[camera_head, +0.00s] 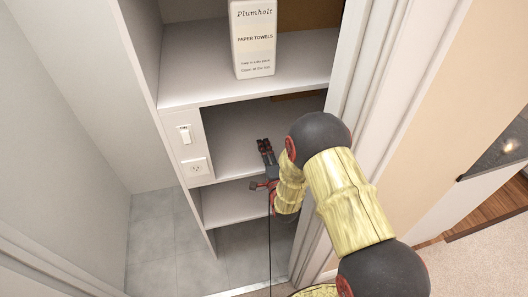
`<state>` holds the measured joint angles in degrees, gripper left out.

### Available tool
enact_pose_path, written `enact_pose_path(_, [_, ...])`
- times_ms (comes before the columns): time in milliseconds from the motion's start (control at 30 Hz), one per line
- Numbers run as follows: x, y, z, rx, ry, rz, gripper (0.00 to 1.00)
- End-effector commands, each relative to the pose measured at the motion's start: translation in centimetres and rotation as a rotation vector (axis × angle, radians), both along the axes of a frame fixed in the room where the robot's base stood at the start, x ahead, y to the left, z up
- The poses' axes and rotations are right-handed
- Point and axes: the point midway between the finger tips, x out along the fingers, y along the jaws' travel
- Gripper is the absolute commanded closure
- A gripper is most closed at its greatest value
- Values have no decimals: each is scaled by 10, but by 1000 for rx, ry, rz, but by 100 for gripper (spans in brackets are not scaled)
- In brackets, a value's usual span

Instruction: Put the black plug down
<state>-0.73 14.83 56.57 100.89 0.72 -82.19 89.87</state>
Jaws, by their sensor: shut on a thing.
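My gripper (265,149) is in front of the open shelf unit, over the middle shelf's opening, to the right of the wall outlet (197,168). It is shut on the black plug, which is small and dark here and hard to tell from the dark fingers. A thin dark cord (270,240) hangs straight down from beside the gripper towards the floor. I cannot tell whether the plug touches a shelf.
A paper towel box (253,40) stands on the upper shelf (195,75). The middle shelf (228,133) and lower shelf (228,205) show bare surfaces. A light switch (185,134) sits above the outlet. A white door frame (375,80) stands close right of my arm.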

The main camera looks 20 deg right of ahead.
Motion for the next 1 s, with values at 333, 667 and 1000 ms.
enact_pose_path(333, [0,0,-2,0,-3,0,100])
enact_pose_path(667, [0,0,-10,0,-3,0,100])
enact_pose_path(1000, [0,0,-10,0,-2,0,58])
